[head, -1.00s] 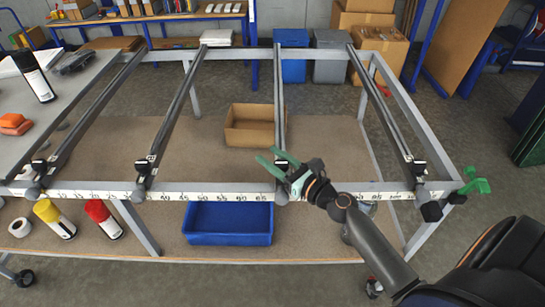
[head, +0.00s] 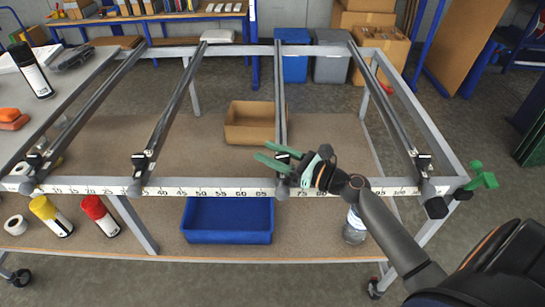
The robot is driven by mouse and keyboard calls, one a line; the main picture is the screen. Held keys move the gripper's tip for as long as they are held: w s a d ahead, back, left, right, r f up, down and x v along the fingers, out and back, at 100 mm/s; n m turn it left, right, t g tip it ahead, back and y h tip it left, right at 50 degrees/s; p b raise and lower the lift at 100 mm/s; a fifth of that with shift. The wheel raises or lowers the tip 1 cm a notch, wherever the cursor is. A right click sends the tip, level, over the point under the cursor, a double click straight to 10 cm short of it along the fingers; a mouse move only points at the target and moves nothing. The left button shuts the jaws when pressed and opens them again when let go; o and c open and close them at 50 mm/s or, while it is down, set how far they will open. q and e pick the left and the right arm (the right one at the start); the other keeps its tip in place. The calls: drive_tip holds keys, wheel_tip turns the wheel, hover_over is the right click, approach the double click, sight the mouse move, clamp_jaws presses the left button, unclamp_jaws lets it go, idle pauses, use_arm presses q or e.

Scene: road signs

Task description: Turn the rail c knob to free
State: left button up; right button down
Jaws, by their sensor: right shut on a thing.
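Several dark rails run from front to back across a grey frame. I take the third from the left as rail c (head: 281,100). Its front end carries a black block with a white patch and a grey rounded end (head: 282,190) at the numbered scale. My right gripper (head: 266,154), with green fingers, reaches in from the right at this front end. Its fingers cross the rail and are shut on the knob there, which they mostly hide. The knob's setting cannot be read. My left gripper is out of view.
The front beam (head: 220,190) bears a number scale. A blue bin (head: 228,222) and a cardboard box (head: 252,124) sit on the lower shelf. A bottle (head: 355,226) stands below my right arm.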

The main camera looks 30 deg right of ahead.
drive_tip(key=n+g+y+b, duration=0.2)
drive_tip(key=n+g+y, duration=0.1)
drive_tip(key=n+g, duration=0.1)
drive_tip(key=s+a+n+g+y+b, duration=0.1)
drive_tip(key=n+g+y+b, duration=0.1)
drive_tip(key=g, duration=0.3)
drive_tip(key=s+n+g+y+b, duration=0.1)
drive_tip(key=n+g+y+b, duration=0.1)
drive_tip(key=n+g+y, duration=0.2)
drive_tip(key=shift+s+a+f+n+g+y+b, duration=0.15)
drive_tip(key=shift+a+n+g+y+b, duration=0.2)
drive_tip(key=shift+n+g, duration=0.4)
drive_tip(key=shift+s+n+g+b, duration=0.15)
drive_tip(key=shift+n+g+b, duration=0.25)
drive_tip(key=shift+n+g, duration=0.3)
drive_tip(key=shift+s+n+g+b, duration=0.25)
drive_tip(key=shift+n+g, duration=0.2)
drive_tip(key=shift+g, duration=0.5)
drive_tip(key=shift+c, duration=1.9)
unclamp_jaws()
